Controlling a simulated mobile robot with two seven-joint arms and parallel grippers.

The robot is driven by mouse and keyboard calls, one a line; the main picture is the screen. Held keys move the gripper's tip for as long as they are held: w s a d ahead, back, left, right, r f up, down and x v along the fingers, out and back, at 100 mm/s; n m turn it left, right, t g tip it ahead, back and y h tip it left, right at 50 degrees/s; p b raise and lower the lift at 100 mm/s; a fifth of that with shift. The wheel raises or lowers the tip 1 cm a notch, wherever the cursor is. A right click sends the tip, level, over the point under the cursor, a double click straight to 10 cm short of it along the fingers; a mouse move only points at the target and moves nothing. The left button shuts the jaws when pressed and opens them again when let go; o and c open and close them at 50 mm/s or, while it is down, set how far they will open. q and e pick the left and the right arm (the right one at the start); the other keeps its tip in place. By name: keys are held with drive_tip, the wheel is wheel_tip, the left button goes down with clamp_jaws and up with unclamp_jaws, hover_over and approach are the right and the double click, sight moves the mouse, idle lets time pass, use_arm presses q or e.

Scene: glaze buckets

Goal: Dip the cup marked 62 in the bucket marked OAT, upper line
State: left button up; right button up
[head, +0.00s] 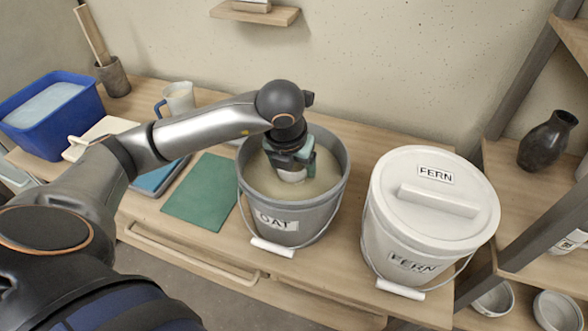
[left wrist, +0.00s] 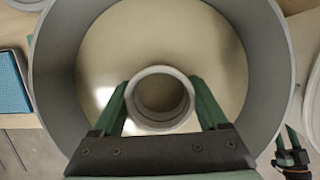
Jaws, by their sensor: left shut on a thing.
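The grey bucket marked OAT (head: 282,226) stands open on the bench, with pale cream glaze (head: 322,180) inside. My left gripper (head: 291,165) reaches down inside the bucket's rim. It is shut on a pale cup (head: 291,176), which is upright. In the left wrist view the cup (left wrist: 160,99) shows from above, its open mouth between the two green fingers (left wrist: 160,105), with glaze (left wrist: 160,35) all around it. I cannot tell how deep the cup sits in the glaze. Its number and any lines are not visible. My right gripper is not clearly seen in the head view.
A lidded white bucket marked FERN (head: 412,263) stands to the right. A green mat (head: 199,190) lies left of the OAT bucket. Behind it are a white mug (head: 180,98) and a blue tub (head: 50,112). A dark vase (head: 547,140) is on the right shelf.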

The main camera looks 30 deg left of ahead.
use_arm(q)
wheel_tip(320, 180, up, 6)
drive_tip(key=p, duration=0.4)
drive_tip(key=shift+r, duration=0.25)
use_arm(e)
drive_tip(key=shift+s+d+r+g, duration=0.1)
drive_tip(key=shift+s+d+g, duration=0.15)
drive_tip(key=shift+s, duration=0.4)
drive_tip(key=shift+s+d+r+g, duration=0.15)
drive_tip(key=shift+s+g, duration=0.1)
drive_tip(key=shift+s, duration=0.35)
drive_tip(key=shift+a, duration=0.35)
use_arm(q)
wheel_tip(320, 180, up, 8)
drive_tip(key=p, duration=0.5)
use_arm(e)
drive_tip(key=r, duration=0.5)
drive_tip(key=shift+w+d+r, duration=0.2)
drive_tip(key=shift+w+r, duration=0.05)
drive_tip(key=shift+r, duration=0.1)
use_arm(q)
drive_tip(key=shift+f, duration=0.2)
